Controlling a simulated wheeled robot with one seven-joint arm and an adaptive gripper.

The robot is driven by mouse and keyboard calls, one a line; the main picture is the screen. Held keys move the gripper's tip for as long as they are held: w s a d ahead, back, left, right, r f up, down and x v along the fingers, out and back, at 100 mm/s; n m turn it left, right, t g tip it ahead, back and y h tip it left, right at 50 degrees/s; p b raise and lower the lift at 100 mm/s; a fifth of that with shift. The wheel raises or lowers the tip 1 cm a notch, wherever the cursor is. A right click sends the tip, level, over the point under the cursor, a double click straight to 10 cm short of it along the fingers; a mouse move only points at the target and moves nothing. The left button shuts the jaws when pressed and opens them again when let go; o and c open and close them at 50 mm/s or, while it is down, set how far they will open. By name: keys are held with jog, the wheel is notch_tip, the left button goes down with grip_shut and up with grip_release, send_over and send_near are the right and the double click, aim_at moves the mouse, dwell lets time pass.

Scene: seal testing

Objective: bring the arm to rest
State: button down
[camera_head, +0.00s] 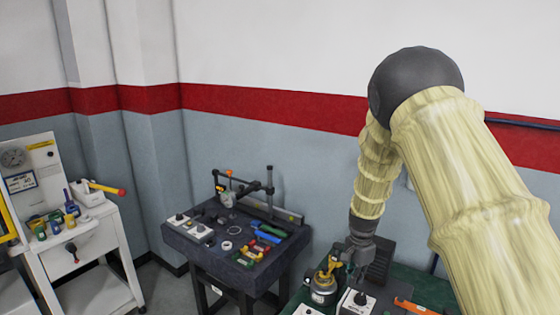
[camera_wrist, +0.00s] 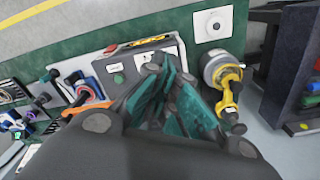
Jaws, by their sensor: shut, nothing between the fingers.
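My arm, in a pale yellow sleeve, reaches down from the right in the head view. My gripper (camera_head: 358,262) hangs over the green-topped bench (camera_head: 430,289) at the lower right. In the wrist view my gripper (camera_wrist: 168,75) is shut with nothing in its fingers. The fingers point at a grey box (camera_wrist: 140,62) with small buttons on the bench. A yellow-handled valve (camera_wrist: 228,85) stands just right of the fingers, and it also shows left of the gripper in the head view (camera_head: 324,284). Whether the fingertips touch the box I cannot tell.
A dark table (camera_head: 213,250) with tools and small parts stands in the middle. A white cart (camera_head: 95,238) with gauges and bottles stands at the left. An orange tool (camera_head: 415,308) lies on the bench at right. Free space lies above the dark table.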

jog(key=s+d+f+n+b, duration=0.1)
jog(key=s+f+n+b, duration=0.3)
jog(key=s+f, duration=1.1)
jog(key=s+d+f+n+b, duration=0.25)
jog(key=s+f+b, duration=0.25)
jog(key=s+f, duration=1.05)
jog(key=s+a+f+n+b, duration=0.2)
jog(key=s+f, duration=0.3)
jog(key=s, duration=0.5)
jog(key=s+a+f+n+b, duration=0.1)
jog(key=s+f+n+b, duration=0.2)
jog(key=s, duration=0.6)
notch_tip(320, 180, down, 2)
jog(key=shift+s+a+f+n+b, duration=0.2)
jog(key=shift+s+a+n+b, duration=0.2)
jog(key=shift+b, duration=0.15)
